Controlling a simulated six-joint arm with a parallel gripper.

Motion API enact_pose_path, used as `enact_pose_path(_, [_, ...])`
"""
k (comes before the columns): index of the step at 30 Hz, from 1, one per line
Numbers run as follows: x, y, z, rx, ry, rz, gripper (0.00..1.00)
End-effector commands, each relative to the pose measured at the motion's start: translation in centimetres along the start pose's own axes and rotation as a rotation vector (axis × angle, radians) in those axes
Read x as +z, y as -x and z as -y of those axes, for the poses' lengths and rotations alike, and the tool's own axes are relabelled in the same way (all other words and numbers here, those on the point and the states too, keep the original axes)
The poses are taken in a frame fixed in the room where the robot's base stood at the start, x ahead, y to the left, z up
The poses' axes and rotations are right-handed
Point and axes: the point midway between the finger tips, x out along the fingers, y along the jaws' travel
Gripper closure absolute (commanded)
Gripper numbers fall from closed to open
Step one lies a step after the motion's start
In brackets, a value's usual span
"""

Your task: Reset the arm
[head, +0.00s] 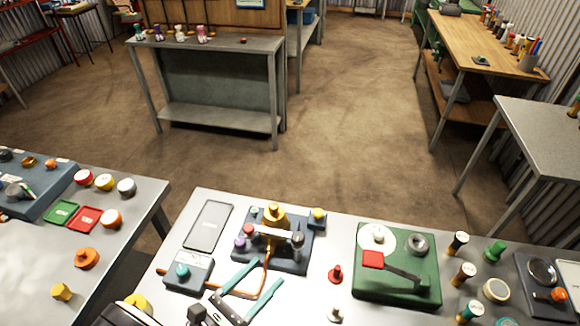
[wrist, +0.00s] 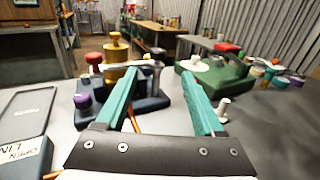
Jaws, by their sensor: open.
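My gripper (head: 268,272) has two teal fingers spread apart with nothing between them. It is at the front of the grey table (head: 325,250), just in front of a dark blue base with a brass valve (head: 273,213). The valve has a pale bar across it, with purple, red and yellow knobs around. In the wrist view the open fingers (wrist: 157,75) point towards this brass valve (wrist: 116,47), which is partly behind the left finger. An orange hose (head: 218,293) runs under the gripper.
Right of the gripper are a small red peg (head: 336,274), a pale peg (head: 335,314) and a green box (head: 397,287) with a red-ended lever. A grey panel (head: 209,226) and a blue box with a teal knob (head: 187,273) are left. Several small knobs crowd the right.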

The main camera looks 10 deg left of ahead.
Motion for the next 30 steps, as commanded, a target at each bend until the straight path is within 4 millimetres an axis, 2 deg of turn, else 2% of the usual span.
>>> enact_pose_path(2, [1.5,-1.7,1.6,-0.108,-0.059,-0.029,0.31])
enact_pose_path(4, [4.1,-4.4,5.3,-0.332,-0.186,-0.085,0.31])
enact_pose_path(5, [5.4,-5.6,7.8,-0.465,-0.266,-0.115,0.31])
enact_pose_path(6, [7.1,-6.7,11.7,-0.666,-0.394,-0.155,0.31])
enact_pose_path(7, [8.1,-6.9,14.6,-0.820,-0.499,-0.180,0.31])
enact_pose_path(9, [9.8,-5.9,20.4,-1.165,-0.759,-0.222,0.31])
enact_pose_path(11, [10.6,-3.8,24.0,-1.450,-1.001,-0.237,0.31])
enact_pose_path(12, [10.9,-2.1,25.5,-1.628,-1.171,-0.236,0.31])
enact_pose_path(15, [11.5,1.5,26.5,-1.997,-1.583,-0.207,0.31])
enact_pose_path(18, [12.0,3.3,25.6,-2.231,-1.918,-0.163,0.31])
enact_pose_path(20, [12.3,3.7,25.0,-2.313,-2.057,-0.142,0.31])
enact_pose_path(21, [12.5,3.8,24.6,2.312,2.086,0.131,0.31])
enact_pose_path(24, [12.7,3.9,24.2,2.238,2.054,0.116,0.31])
enact_pose_path(30, [12.7,3.9,24.2,2.239,2.052,0.117,0.31])
